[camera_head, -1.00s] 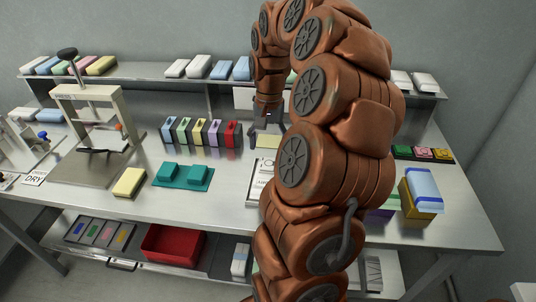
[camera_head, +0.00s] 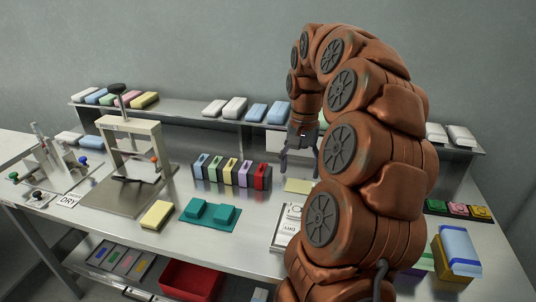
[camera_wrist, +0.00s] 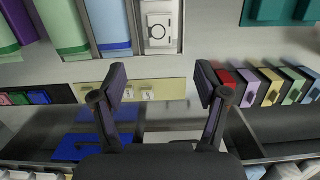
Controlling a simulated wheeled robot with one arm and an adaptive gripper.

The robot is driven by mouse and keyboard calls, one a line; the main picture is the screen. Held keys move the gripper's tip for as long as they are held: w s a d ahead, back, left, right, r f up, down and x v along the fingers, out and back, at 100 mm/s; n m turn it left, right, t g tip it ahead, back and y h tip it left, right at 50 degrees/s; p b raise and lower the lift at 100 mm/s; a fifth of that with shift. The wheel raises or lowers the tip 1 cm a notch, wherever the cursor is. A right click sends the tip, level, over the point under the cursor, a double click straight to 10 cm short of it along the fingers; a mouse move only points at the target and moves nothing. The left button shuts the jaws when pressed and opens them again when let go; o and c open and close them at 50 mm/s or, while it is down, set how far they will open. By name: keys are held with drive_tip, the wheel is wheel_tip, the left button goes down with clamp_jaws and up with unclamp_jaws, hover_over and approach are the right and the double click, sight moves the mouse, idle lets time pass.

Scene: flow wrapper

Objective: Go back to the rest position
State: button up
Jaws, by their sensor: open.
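My gripper (camera_head: 300,160) hangs from my brown arm above the back middle of the metal table (camera_head: 150,232). In the wrist view my gripper (camera_wrist: 160,90) shows its two dark fingers spread apart, with nothing between them. My arm hides part of the table's right half.
A row of coloured blocks (camera_head: 231,172) stands left of my gripper. A press (camera_head: 130,148), a teal piece (camera_head: 209,213) and a yellow block (camera_head: 157,214) are further left. A shelf (camera_head: 190,118) with soft-coloured bars runs behind. A blue-topped yellow stack (camera_head: 457,250) stands right of my arm.

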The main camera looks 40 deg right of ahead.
drive_tip(key=shift+a, duration=0.1)
drive_tip(key=s+a+r+n+p, duration=0.1)
drive_tip(key=s+a+n+p, duration=0.15)
drive_tip(key=a, duration=0.75)
drive_tip(key=s+a+r+n+p, duration=0.15)
drive_tip(key=a+n, duration=0.25)
drive_tip(key=a, duration=0.5)
drive_tip(key=s+a+f+n+p, duration=0.1)
drive_tip(key=s+a+f+n, duration=0.1)
drive_tip(key=s+a, duration=0.3)
drive_tip(key=s+a+f+n+g+h+p, duration=0.1)
drive_tip(key=s+a+n, duration=0.2)
drive_tip(key=s, duration=0.6)
drive_tip(key=shift+s+a+f, duration=0.15)
drive_tip(key=shift+a+f, duration=0.2)
drive_tip(key=shift+a, duration=0.55)
